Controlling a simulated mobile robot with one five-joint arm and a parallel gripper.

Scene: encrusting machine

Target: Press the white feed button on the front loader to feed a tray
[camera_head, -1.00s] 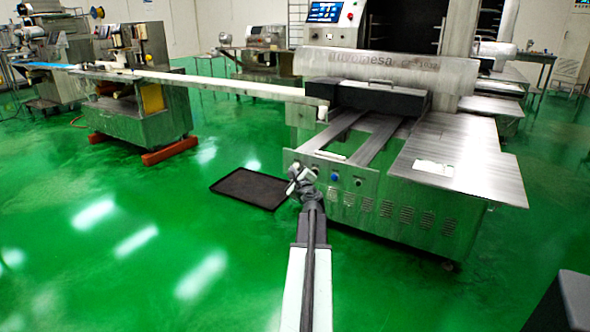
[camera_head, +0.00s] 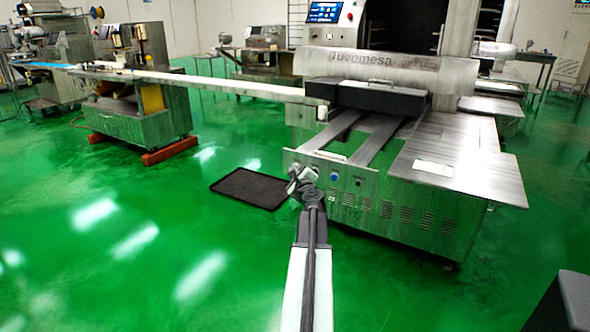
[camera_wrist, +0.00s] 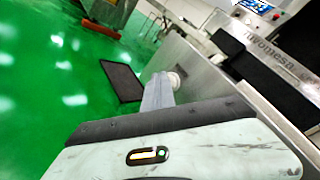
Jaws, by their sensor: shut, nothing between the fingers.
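The front loader (camera_head: 395,195) is the steel machine ahead, with a low front panel (camera_head: 345,170) carrying a blue button (camera_head: 335,177) and a dark knob (camera_head: 358,181). My gripper (camera_head: 300,182) is shut and empty at the left part of this panel. In the wrist view its closed fingers (camera_wrist: 160,92) point at the panel. A pale round piece, likely the white feed button (camera_wrist: 178,76), shows right at the fingertips; I cannot tell whether they touch it. In the head view my gripper hides that spot.
A black tray (camera_head: 250,188) lies on the green floor left of the loader; it also shows in the wrist view (camera_wrist: 121,80). A long conveyor (camera_head: 220,85) runs in from the left.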

